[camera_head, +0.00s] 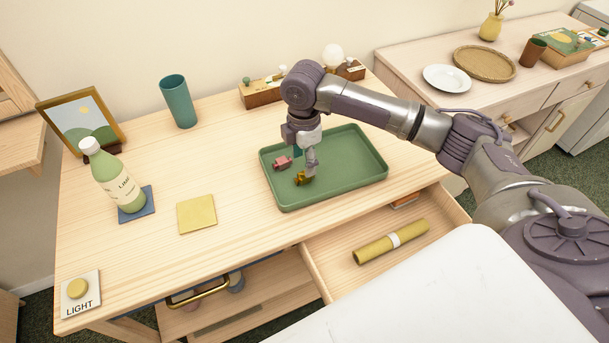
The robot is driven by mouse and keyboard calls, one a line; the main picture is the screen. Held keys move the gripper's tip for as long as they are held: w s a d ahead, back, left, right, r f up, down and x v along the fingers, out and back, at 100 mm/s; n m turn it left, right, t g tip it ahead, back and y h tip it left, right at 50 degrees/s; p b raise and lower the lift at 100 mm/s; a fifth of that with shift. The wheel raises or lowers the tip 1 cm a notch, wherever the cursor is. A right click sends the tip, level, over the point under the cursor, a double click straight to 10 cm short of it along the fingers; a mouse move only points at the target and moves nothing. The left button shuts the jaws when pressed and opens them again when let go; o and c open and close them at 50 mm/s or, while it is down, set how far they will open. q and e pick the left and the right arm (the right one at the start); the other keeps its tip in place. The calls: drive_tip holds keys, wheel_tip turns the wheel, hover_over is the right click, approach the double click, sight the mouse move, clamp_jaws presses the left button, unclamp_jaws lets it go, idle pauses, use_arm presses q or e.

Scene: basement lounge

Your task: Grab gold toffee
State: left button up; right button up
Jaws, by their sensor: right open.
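The gold toffee (303,179) lies in the left part of a green tray (365,168) on the wooden desk. A pink-red wrapped sweet (283,162) lies in the tray just behind and left of it. My right gripper (310,170) points down over the tray, with its fingertips right at the gold toffee. The gripper is open; its fingers partly cover the toffee, and I cannot tell whether they touch it. My left gripper is not in view.
A green bottle (116,180) on a blue coaster, a teal cup (178,102) and a yellow square (196,213) are on the desk's left side. A wooden organizer (262,92) stands behind the tray. An open drawer holding a yellow roll (390,242) juts out in front.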

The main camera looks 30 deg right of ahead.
sight(304, 175)
wheel_tip(304, 175, down, 3)
drive_tip(key=shift+s+r+p, duration=0.15)
drive_tip(key=shift+r+p, duration=0.05)
drive_tip(key=shift+p, duration=0.25)
wheel_tip(304, 175, down, 2)
drive_tip(key=shift+f, duration=0.4)
drive_tip(key=shift+c, duration=0.6)
drive_tip(key=c, duration=0.9)
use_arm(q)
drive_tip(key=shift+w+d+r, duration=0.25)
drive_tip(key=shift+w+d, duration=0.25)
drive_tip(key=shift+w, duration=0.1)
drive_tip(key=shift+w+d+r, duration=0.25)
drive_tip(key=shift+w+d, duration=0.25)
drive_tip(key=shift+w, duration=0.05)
use_arm(e)
drive_tip(key=shift+o, duration=0.2)
drive_tip(key=shift+r, duration=0.1)
